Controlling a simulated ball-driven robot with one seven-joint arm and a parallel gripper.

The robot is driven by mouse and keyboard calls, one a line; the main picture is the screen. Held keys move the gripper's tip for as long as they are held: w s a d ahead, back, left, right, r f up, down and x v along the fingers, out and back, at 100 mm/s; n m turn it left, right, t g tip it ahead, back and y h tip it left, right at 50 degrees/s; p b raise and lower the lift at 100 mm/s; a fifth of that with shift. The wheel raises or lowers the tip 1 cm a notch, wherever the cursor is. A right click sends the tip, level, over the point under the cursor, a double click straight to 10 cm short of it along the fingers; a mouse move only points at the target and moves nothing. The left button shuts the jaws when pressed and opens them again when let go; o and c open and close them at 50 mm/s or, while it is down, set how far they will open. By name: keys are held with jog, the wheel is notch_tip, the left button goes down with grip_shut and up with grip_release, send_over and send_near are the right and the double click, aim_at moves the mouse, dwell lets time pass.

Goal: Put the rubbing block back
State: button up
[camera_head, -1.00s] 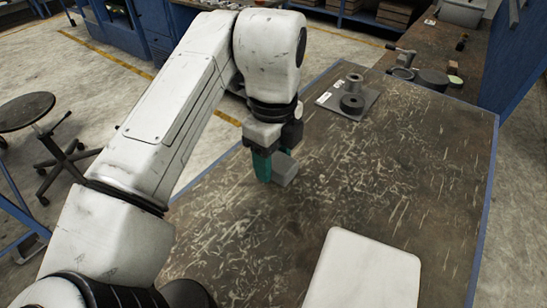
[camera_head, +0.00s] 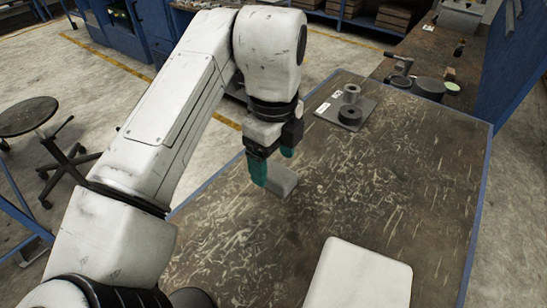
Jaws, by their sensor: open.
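The rubbing block appears to be the small grey block (camera_head: 281,181) on the dark, scratched tabletop, near the table's left edge. My gripper (camera_head: 272,163) points down at the block, with its two teal fingers spread apart. The left finger stands at the block's left end and hides part of it. The right finger shows behind the block and seems higher. I cannot tell whether either finger touches the block.
A grey plate (camera_head: 327,109) with dark cylindrical pieces (camera_head: 351,112) lies at the table's far edge. The worn table (camera_head: 400,185) is clear to the right of the block. A side bench (camera_head: 470,68) with round parts stands at the far right. A stool (camera_head: 28,115) stands at the left.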

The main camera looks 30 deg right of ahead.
aim_at(274, 170)
notch_tip(274, 170, up, 9)
jog(key=p, duration=0.6)
jog(key=shift+f, duration=0.1)
